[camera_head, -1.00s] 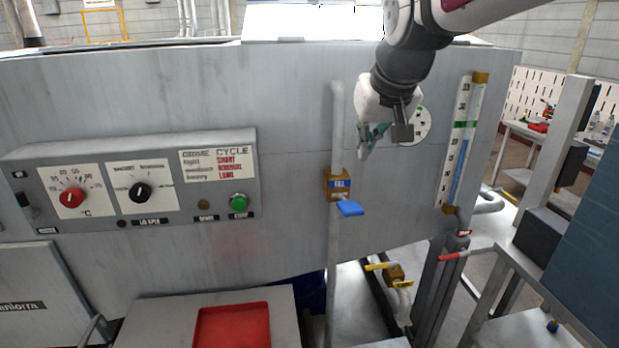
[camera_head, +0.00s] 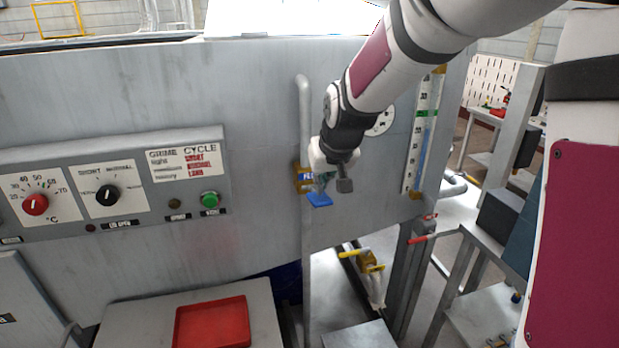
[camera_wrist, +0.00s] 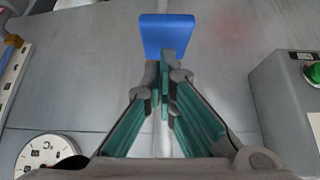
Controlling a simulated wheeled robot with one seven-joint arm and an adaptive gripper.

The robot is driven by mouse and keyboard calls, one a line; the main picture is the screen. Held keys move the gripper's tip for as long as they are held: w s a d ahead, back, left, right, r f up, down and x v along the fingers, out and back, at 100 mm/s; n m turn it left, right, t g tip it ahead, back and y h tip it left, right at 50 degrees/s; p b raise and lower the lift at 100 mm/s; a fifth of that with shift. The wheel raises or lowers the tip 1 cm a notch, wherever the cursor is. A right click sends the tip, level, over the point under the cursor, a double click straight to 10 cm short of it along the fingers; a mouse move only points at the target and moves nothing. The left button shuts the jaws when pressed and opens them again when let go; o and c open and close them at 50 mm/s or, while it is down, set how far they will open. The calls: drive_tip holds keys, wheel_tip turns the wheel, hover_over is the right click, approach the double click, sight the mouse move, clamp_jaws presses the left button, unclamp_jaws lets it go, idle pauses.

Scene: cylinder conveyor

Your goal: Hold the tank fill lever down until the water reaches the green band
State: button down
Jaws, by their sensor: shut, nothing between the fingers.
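The blue fill lever (camera_head: 320,199) sticks out from its brass valve on the grey pipe. It also shows in the wrist view (camera_wrist: 167,30), straight beyond my fingertips. My gripper (camera_head: 323,183) is shut and empty, just above the lever. In the wrist view the closed fingertips (camera_wrist: 166,68) overlap the lever's near edge; I cannot tell whether they touch it. The lever shows no clear tilt. The upright level gauge (camera_head: 410,165) stands to the right, with a green band (camera_head: 428,113) in its upper part. The blue water column (camera_head: 422,148) ends a little below that band.
A control panel (camera_head: 130,215) with knobs and a green button (camera_head: 210,199) is at the left. A round dial (camera_head: 383,122) is partly behind my arm. A yellow-handled valve (camera_head: 355,253) and red tray (camera_head: 212,324) are lower. Open space surrounds my gripper in front of the tank.

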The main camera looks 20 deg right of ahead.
sight(326, 204)
drive_tip(key=shift+s+f, duration=0.3)
drive_tip(key=shift+f, duration=0.2)
idle(0.4)
drive_tip(key=shift+s+f, duration=0.4)
drive_tip(key=shift+f, duration=0.4)
drive_tip(key=shift+s+f+b, duration=0.2)
drive_tip(key=shift+f+b, duration=0.15)
drive_tip(key=shift+f, duration=0.4)
drive_tip(key=shift+s+f+b, duration=0.15)
drive_tip(key=shift+f+b, duration=0.15)
drive_tip(key=shift+f, duration=0.4)
idle(4.8)
